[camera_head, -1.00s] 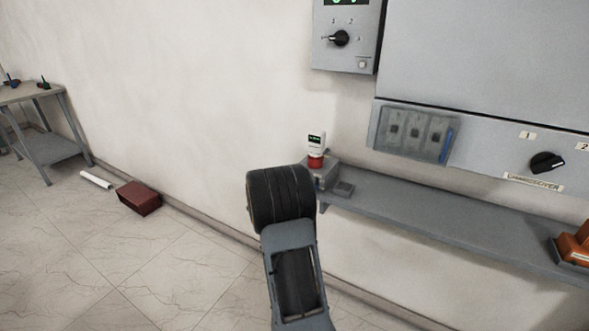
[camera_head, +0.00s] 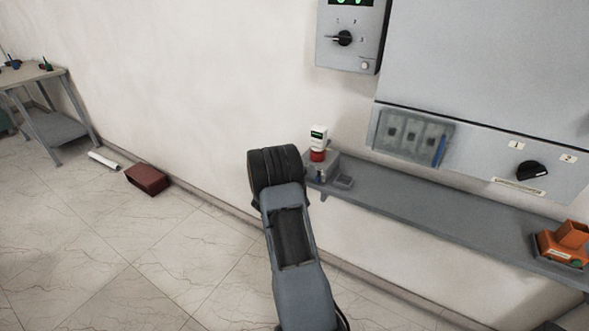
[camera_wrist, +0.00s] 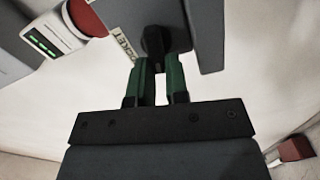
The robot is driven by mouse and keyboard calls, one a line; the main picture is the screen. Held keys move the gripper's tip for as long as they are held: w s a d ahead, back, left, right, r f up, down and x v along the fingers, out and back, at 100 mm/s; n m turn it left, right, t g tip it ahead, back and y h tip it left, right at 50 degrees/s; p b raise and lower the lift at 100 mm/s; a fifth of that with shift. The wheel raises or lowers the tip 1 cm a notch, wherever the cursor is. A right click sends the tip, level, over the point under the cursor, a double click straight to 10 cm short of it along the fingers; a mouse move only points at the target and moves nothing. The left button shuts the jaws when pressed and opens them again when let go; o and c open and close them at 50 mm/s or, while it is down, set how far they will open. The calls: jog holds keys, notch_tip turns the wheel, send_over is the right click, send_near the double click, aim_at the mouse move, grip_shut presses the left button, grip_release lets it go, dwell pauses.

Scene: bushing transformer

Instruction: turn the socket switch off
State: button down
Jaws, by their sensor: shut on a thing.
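The socket box (camera_head: 322,166) is a small grey box at the left end of the wall shelf, with a red and white plug-like device (camera_head: 318,142) standing on it. In the wrist view the grey box (camera_wrist: 205,30) carries a partly covered label reading about "SOCKET" and a dark switch knob (camera_wrist: 152,38). My gripper (camera_wrist: 155,66) has its green fingers on both sides of this knob and is shut on it. The knob's exact angle is hard to tell. The device's lit green display (camera_wrist: 43,42) shows at upper left. In the head view my arm hides most of my gripper.
The grey shelf (camera_head: 430,212) runs right along the wall, with an orange object (camera_head: 562,245) on it. Above are a control panel (camera_head: 348,38) and a large cabinet with another dark knob (camera_head: 533,171). A dark red box (camera_head: 148,180) and a white roll (camera_head: 103,161) lie on the floor.

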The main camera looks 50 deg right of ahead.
jog(key=shift+f+n+p, duration=0.1)
jog(key=shift+n+p, duration=0.35)
jog(key=shift+n, duration=0.65)
jog(key=c, duration=1.1)
grip_release()
jog(key=b+v, duration=0.1)
jog(key=v, duration=1.2)
jog(key=shift+a+f, duration=0.15)
jog(key=shift+a, duration=0.25)
